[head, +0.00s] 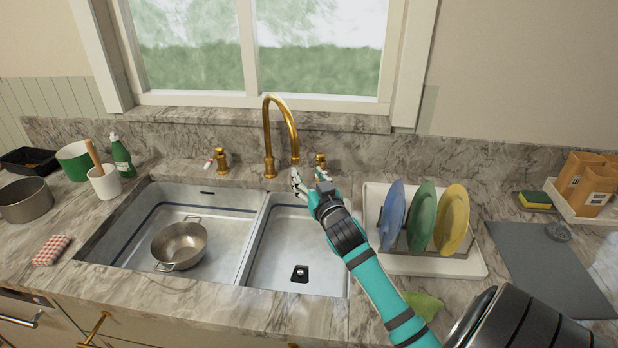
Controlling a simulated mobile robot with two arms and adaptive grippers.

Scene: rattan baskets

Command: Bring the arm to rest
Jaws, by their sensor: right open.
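My right arm comes in from the lower right, teal and black. Its gripper (308,181) is open over the back of the right sink basin (270,262), just below the brass faucet (271,140) spout. I see nothing held between the fingers. Whether a finger touches the faucet or its right handle (320,160) cannot be told. My left gripper is not in view.
A metal pan (180,243) sits in the left basin. Right of my arm, a rack on a white tray (455,267) holds blue, green and yellow plates. A grey mat (550,275) lies farther right. Cups, a bottle (122,157) and pots stand left.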

